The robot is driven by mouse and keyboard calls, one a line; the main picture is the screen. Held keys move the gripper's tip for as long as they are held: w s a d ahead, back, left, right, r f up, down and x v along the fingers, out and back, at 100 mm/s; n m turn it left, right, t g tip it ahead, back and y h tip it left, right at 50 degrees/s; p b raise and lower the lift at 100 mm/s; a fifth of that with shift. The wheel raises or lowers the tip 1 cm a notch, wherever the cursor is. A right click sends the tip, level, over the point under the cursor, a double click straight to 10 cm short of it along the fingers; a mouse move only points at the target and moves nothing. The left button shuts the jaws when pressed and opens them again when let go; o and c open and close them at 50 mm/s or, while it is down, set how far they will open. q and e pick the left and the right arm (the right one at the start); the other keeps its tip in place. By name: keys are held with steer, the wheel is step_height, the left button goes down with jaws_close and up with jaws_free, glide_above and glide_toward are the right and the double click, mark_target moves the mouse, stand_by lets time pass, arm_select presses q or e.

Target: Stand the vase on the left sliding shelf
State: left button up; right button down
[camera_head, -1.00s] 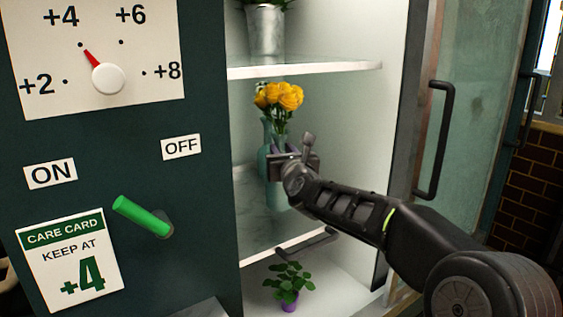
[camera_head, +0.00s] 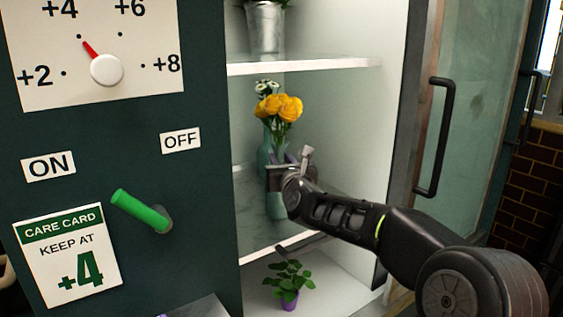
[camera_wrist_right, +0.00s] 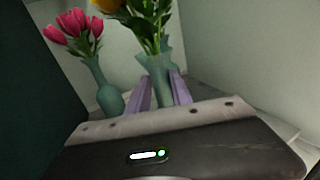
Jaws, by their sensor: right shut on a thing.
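The vase (camera_head: 276,205) is blue-green glass with yellow roses (camera_head: 279,107) and stands inside the open cabinet at the middle shelf (camera_head: 243,208). My right gripper (camera_head: 284,172) is shut on its body. In the right wrist view, lavender fingers (camera_wrist_right: 161,92) flank the upright vase (camera_wrist_right: 158,68). I cannot tell whether the vase's base touches the shelf. A second blue-green vase (camera_head: 265,150) stands behind it, partly hidden. The right wrist view shows a vase with pink tulips (camera_wrist_right: 75,32) to the left. My left gripper is out of view.
A shelf above (camera_head: 320,66) holds a metal pot (camera_head: 265,30). Below, a small plant in a purple pot (camera_head: 289,299) stands near the front. The glass door (camera_head: 475,110) is open at right. A green lever (camera_head: 140,210) juts from the dark panel at left.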

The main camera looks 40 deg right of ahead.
steer(key=c, duration=1.1)
jaws_free()
steer(key=shift+c, duration=0.2)
steer(key=shift+s+a+r, duration=0.1)
steer(key=shift+s, duration=0.05)
steer(key=b+v, duration=0.1)
steer(key=v, duration=1)
steer(key=shift+s, duration=0.4)
steer(key=shift+a, duration=0.1)
